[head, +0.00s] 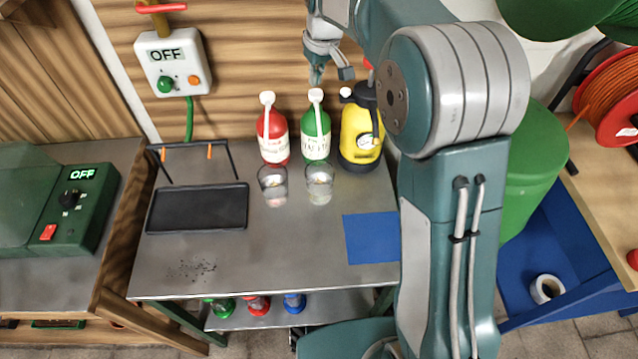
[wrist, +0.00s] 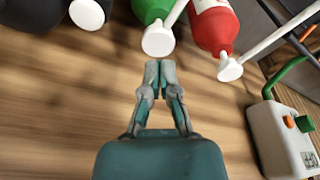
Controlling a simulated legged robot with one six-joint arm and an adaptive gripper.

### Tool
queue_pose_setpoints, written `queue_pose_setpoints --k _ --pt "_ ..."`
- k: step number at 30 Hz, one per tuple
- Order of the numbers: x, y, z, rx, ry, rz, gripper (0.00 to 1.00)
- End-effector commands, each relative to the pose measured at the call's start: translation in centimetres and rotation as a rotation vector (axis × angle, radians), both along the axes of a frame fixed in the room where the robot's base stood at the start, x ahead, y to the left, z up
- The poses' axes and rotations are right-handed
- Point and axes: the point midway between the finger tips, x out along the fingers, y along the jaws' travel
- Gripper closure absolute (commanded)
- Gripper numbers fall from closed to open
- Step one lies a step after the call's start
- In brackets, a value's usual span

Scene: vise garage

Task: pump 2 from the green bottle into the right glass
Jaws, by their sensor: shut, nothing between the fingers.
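The green bottle (head: 316,135) with a white pump head stands upright at the back of the metal table, between a red bottle (head: 271,137) and a yellow sprayer (head: 360,130). Two clear glasses stand in front of the bottles: the right glass (head: 319,184) before the green bottle, the left glass (head: 272,184) before the red one. My gripper (head: 316,78) is above and behind the green bottle's pump head, apart from it. In the wrist view my gripper (wrist: 160,66) is shut and empty, its tips close to the white pump head (wrist: 158,40) of the green bottle.
A black tray (head: 197,208) with a wire frame behind it lies at the table's left. A blue mat (head: 371,238) lies at the right. A switch box (head: 174,62) hangs on the wooden wall. The table's front middle is clear except for dark crumbs (head: 191,269).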

Motion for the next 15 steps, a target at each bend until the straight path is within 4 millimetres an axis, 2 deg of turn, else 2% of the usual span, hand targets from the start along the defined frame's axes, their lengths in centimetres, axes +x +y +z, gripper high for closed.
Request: queue_pose_setpoints --k 15 --pt "0.0 0.0 -1.1 0.000 0.000 0.000 1.00"
